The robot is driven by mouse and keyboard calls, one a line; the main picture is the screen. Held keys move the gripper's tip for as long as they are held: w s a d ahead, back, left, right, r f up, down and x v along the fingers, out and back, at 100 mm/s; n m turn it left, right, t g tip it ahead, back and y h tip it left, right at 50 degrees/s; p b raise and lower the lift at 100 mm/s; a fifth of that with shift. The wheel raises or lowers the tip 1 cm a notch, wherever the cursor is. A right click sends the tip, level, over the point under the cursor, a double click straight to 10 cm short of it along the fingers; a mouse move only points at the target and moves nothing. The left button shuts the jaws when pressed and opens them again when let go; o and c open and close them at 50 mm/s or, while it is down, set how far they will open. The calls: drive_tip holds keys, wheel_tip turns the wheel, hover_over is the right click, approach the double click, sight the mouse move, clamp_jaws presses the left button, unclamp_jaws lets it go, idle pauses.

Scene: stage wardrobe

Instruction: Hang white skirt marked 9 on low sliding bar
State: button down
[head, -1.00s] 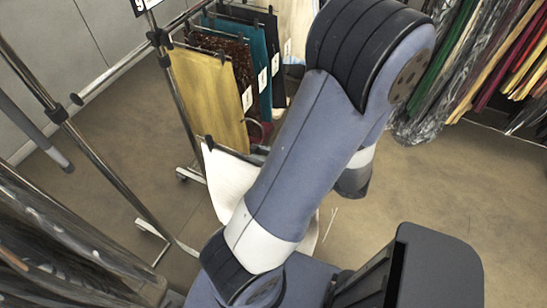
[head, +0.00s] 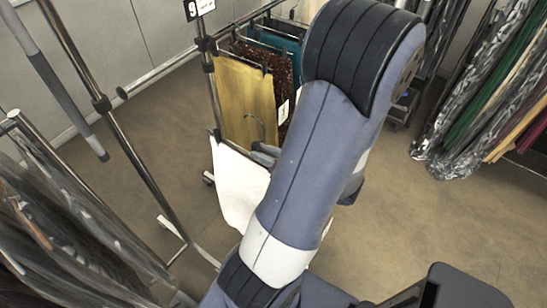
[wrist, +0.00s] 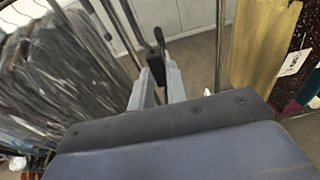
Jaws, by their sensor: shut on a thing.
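The white skirt (head: 238,188) hangs from a dark hanger bar behind my forearm in the head view. My arm covers its right part, and no number on it can be read. My gripper (head: 266,151) is partly hidden there, next to the hanger's thin hook (head: 256,124). In the wrist view my gripper (wrist: 157,78) is shut on the hanger, with a black hanger part (wrist: 157,50) standing up between the fingers. A chrome bar with a black end cap (head: 122,93) sticks out left from the rack post, below the 9 sign (head: 197,8). I cannot tell whether it is the low sliding bar.
A gold skirt (head: 243,100), a brown sequinned one (head: 278,75) and other garments hang on the rack. A chrome stand (head: 98,105) and clear-bagged garments (head: 60,225) are close at left. More bagged garments (head: 470,110) hang at right. The middle floor is open.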

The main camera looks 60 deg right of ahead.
sight(215, 133)
drive_tip(key=shift+w+r+x, duration=0.1)
drive_tip(key=shift+r+x, duration=0.45)
drive_tip(key=shift+x, duration=2.25)
drive_tip(key=shift+w+r+x, duration=0.15)
drive_tip(key=shift+r+x, duration=0.45)
drive_tip(key=shift+x, duration=2.2)
drive_tip(key=shift+w+r+x, duration=0.1)
drive_tip(key=shift+r+x, duration=0.45)
drive_tip(key=shift+x, duration=2.25)
drive_tip(key=a+r+p+x, duration=0.1)
drive_tip(key=r+x, duration=0.2)
drive_tip(key=x, duration=1.1)
drive_tip(key=shift+w+d+p, duration=0.3)
drive_tip(key=shift+d, duration=0.15)
drive_tip(key=shift+r, duration=0.15)
drive_tip(key=r+b+x, duration=0.1)
drive_tip(key=b+x, duration=0.1)
drive_tip(key=x, duration=0.5)
drive_tip(key=shift+w+r+b, duration=0.2)
drive_tip(key=shift+b, duration=0.2)
drive_tip(key=shift+w+b, duration=0.15)
drive_tip(key=shift+b, duration=0.15)
drive_tip(key=shift+f+b, duration=1.55)
drive_tip(key=shift+b, duration=0.35)
